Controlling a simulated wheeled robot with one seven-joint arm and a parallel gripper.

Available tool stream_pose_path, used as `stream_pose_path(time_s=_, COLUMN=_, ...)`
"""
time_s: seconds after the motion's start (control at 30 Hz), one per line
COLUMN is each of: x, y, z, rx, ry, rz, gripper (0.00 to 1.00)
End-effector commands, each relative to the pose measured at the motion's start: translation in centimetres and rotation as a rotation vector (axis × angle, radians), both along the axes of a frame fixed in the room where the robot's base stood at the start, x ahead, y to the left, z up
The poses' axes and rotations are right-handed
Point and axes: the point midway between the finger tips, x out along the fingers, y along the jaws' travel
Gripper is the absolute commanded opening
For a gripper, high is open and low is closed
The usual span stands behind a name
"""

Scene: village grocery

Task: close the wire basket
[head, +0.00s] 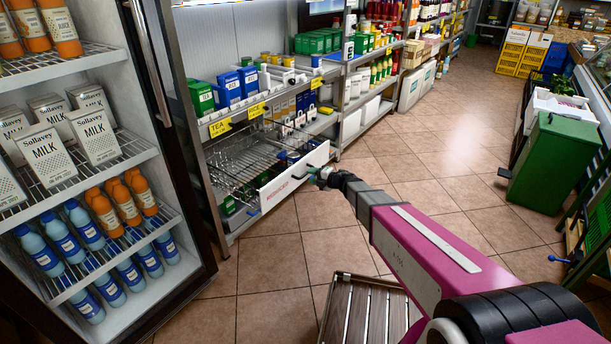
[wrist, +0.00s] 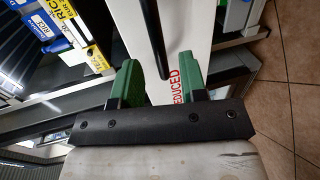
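The wire basket (head: 238,160) is pulled out from the shelf unit. Its white front panel (head: 296,177) reads REDUCED and faces the aisle. My gripper (head: 316,177) is at the right part of this panel. In the wrist view the two green fingers of my gripper (wrist: 160,64) stand apart. A dark handle bar (wrist: 155,35) runs between them in front of the white panel (wrist: 186,35). I see a gap on both sides of the bar, so the fingers do not look closed on it. Contact at the fingertips cannot be told.
A glass-door fridge (head: 150,60) with milk and bottles stands open at left. A slatted wooden crate or stool (head: 365,312) is on the floor beside my arm. A green bin (head: 553,163) stands at right. The tiled aisle (head: 430,165) is clear.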

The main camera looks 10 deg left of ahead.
Motion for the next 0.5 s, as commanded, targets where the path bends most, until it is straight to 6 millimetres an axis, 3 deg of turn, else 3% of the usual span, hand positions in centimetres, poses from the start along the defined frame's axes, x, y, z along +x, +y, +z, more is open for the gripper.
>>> stream_pose_path(time_s=0.2, x=1.3, y=2.8, z=-0.7, rx=0.000, ry=0.000, rz=-0.001, gripper=0.39)
stream_pose_path(time_s=0.5, x=1.6, y=3.9, z=-0.9, rx=0.000, ry=0.001, rz=-0.002, gripper=0.39)
